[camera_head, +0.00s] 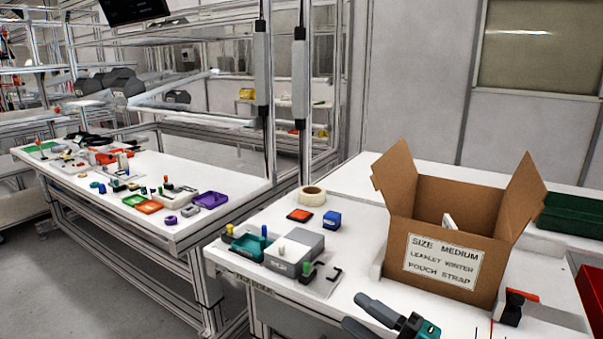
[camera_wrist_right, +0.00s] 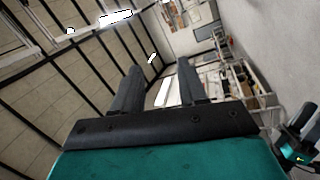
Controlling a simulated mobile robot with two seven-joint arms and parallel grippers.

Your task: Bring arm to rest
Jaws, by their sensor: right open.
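My right gripper (camera_head: 353,311) shows at the bottom edge of the head view, with dark fingers and a teal body. It is in front of the cardboard box and apart from it. In the right wrist view the two fingers of this gripper (camera_wrist_right: 158,68) stand apart with nothing between them. They point toward the far room, not at a work surface. A black and teal part of mine (camera_wrist_right: 299,150) shows at the right edge of that view. It seems to belong to my left arm, and its jaws are unclear. My left gripper does not show in the head view.
An open cardboard box (camera_head: 400,232) with a printed label stands on the white table (camera_head: 345,262). A green bin (camera_head: 570,215) stands behind right.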

